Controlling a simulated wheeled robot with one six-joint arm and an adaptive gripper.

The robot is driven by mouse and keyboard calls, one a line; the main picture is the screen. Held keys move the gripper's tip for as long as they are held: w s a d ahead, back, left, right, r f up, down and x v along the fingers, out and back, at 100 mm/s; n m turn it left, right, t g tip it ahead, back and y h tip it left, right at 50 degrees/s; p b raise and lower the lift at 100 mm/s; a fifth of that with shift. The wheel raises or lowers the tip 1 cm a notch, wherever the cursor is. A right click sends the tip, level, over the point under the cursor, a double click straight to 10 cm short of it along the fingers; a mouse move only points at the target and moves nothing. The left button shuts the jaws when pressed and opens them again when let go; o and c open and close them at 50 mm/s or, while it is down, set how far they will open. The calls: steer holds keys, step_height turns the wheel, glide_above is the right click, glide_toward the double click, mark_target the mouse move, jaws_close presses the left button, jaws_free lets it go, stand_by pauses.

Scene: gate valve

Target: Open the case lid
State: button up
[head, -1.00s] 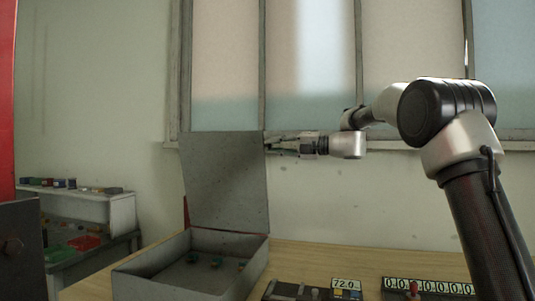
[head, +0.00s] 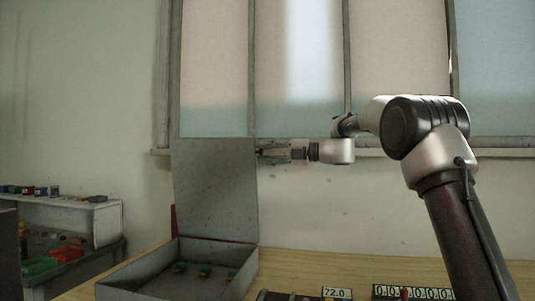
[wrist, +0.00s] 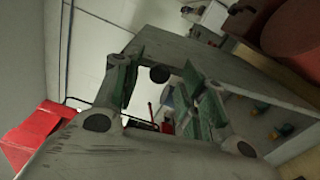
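The grey metal case (head: 215,290) stands on the wooden table with its lid (head: 215,190) raised about upright at the back. Several small green knobs show inside the case, two of them in the wrist view. My gripper (head: 262,152) reaches in from the right, at the upper right edge of the lid. In the wrist view my gripper (wrist: 168,95) has its two green-padded fingers spread apart with a gap between them. A grey panel lies behind the fingers there. I cannot tell whether a finger touches the lid.
A panel with a 72.0 display (head: 337,293) and a numbered counter (head: 413,292) stand at the table's front right. A shelf (head: 105,222) with small coloured parts and bins is at the left. A frosted window (head: 300,70) is behind. The air right of the lid, below my arm, is clear.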

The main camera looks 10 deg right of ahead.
steer(key=v, duration=1.2)
